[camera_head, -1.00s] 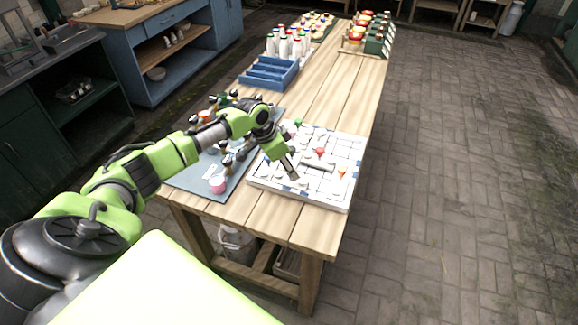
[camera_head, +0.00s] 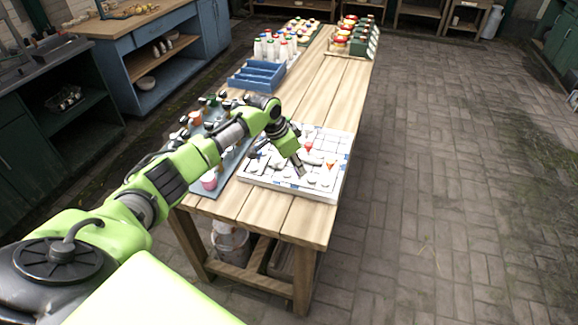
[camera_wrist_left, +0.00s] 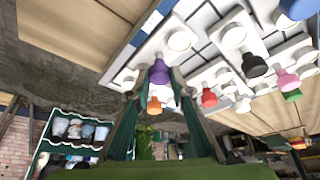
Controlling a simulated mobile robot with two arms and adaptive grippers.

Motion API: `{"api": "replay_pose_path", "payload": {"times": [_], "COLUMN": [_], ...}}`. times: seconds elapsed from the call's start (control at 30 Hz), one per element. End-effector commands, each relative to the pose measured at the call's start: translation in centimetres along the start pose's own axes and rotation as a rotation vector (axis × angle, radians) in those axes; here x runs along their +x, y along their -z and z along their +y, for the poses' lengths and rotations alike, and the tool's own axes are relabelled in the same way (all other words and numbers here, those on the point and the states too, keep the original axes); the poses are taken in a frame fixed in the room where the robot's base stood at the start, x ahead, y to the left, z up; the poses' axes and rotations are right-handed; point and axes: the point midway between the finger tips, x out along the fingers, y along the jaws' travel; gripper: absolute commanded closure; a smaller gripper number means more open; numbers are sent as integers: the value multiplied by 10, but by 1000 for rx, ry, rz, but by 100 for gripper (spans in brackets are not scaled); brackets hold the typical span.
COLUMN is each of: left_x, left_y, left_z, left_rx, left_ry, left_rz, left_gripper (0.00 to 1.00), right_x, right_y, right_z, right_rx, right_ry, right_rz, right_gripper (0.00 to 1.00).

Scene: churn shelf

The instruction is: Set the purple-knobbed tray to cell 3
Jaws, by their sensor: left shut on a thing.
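My left gripper (camera_head: 300,171) is over the near part of the white gridded board (camera_head: 262,184) on the wooden table. In the left wrist view its fingers (camera_wrist_left: 158,86) are shut on the purple knob (camera_wrist_left: 159,69). The tray under that knob is largely hidden, and I cannot tell whether it touches the board. Other knobs on the board include a red one (camera_head: 307,146) and an orange one (camera_head: 330,161). Black (camera_wrist_left: 254,66) and pink (camera_wrist_left: 286,79) knobs show in the left wrist view. Cell numbers are not readable. My right gripper is out of view.
A grey mat (camera_head: 205,190) with a pink cup (camera_head: 209,181) and dark-handled items lies left of the board. A blue divided crate (camera_head: 257,76), white bottles (camera_head: 270,47) and a green rack (camera_head: 364,45) stand farther back.

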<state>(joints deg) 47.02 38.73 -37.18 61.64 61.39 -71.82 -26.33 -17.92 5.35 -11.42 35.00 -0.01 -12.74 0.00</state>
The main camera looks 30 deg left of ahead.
Motion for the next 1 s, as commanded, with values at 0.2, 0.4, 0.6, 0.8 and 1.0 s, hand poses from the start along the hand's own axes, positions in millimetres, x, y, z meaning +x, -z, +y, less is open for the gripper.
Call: {"api": "replay_pose_path", "payload": {"times": [0.2, 0.4, 0.6, 0.8, 1.0], "left_x": [0, 0, 0, -10, -49], "left_y": [1, 0, 0, 0, 0], "left_z": [-1, -2, -2, -3, -3], "left_rx": [-3, -3, -2, -1, -1], "left_ry": [5, 5, 5, 6, 7], "left_rz": [4, 4, 3, 4, 6], "left_gripper": [100, 63, 63, 63, 63], "right_x": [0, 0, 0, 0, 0], "right_y": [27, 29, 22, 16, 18], "right_z": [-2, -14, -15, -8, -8], "right_rx": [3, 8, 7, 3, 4], "right_ry": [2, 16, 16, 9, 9], "right_rz": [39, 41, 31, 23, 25], "right_gripper": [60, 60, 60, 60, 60]}}
